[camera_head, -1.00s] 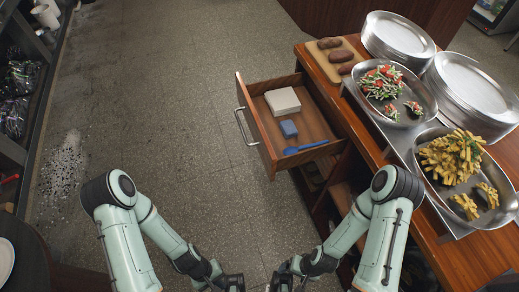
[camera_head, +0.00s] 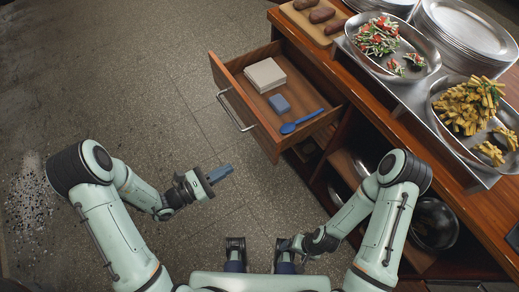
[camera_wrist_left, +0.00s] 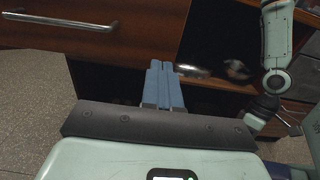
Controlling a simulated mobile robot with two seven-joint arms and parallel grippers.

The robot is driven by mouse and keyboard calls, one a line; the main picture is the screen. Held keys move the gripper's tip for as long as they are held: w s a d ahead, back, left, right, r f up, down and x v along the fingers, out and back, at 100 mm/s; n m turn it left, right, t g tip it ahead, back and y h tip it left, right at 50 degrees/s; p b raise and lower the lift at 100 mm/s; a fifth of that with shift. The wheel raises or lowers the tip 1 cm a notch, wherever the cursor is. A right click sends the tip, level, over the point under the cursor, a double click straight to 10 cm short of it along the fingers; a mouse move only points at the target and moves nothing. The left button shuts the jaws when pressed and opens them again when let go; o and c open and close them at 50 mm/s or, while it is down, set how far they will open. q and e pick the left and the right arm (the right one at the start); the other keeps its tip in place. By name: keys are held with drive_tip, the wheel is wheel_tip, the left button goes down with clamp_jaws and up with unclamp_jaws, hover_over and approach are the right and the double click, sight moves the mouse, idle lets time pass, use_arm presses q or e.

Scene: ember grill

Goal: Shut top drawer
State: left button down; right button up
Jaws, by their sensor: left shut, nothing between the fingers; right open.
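The wooden top drawer (camera_head: 262,122) stands pulled out from the counter in the head view, with a metal bar handle (camera_head: 236,112) on its front. In the left wrist view, the drawer front (camera_wrist_left: 140,14) and its handle (camera_wrist_left: 62,20) are at the upper left. It holds a beige block (camera_head: 265,75), a small blue block (camera_head: 279,104) and a blue spoon (camera_head: 300,121). My left gripper (camera_head: 222,173) is shut and empty, below and apart from the drawer front. My right gripper (camera_head: 288,245) is open, low in the head view by the counter; its fingers are hard to make out.
The counter (camera_head: 465,200) carries a board (camera_head: 332,32) with potatoes, food trays (camera_head: 437,125) and stacked plates (camera_head: 465,30). Open shelves below the drawer hold metal bowls (camera_head: 433,222).

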sight(268, 147)
use_arm(q)
drive_tip(key=p+x, duration=0.1)
drive_tip(key=x, duration=1.1)
drive_tip(key=shift+w+d, duration=0.1)
drive_tip(key=shift+d, duration=0.1)
use_arm(e)
drive_tip(key=shift+w+r, duration=0.15)
drive_tip(key=shift+r, duration=0.35)
use_arm(q)
drive_tip(key=shift+w+d, duration=0.1)
drive_tip(key=shift+w, duration=0.05)
use_arm(e)
drive_tip(key=shift+d, duration=0.15)
